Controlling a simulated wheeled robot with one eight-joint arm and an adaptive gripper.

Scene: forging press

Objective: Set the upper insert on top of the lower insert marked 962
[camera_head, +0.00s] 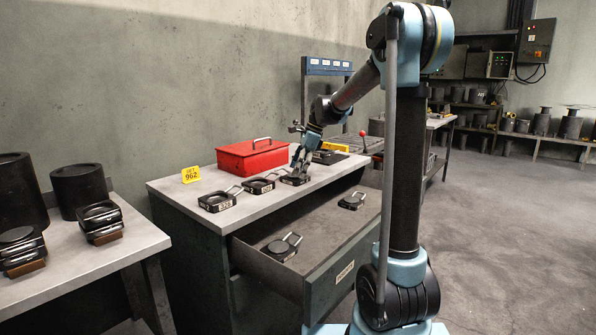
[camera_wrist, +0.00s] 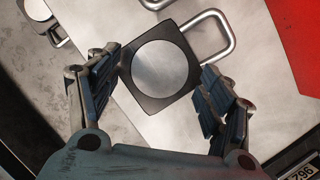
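Three black square inserts with round grey tops and loop handles stand in a row on the bench: the left one (camera_head: 217,201), the middle one (camera_head: 258,186) and the right one (camera_head: 294,180). Their number plates are too small to read surely. My gripper (camera_head: 299,165) is over the right one. In the wrist view, this insert (camera_wrist: 160,68) lies between the spread fingers of my gripper (camera_wrist: 160,78), which looks open. Contact cannot be told. Two more inserts lie in the open drawer, one near (camera_head: 281,249) and one farther right (camera_head: 351,201). A yellow card (camera_head: 190,174) reads 962.
A red toolbox (camera_head: 252,155) stands behind the row. A plate reading 962 (camera_wrist: 299,173) shows upside down at the wrist view's lower right corner. The drawer (camera_head: 318,232) juts out in front. A side table (camera_head: 140,238) at left holds stacked inserts and dark cylinders.

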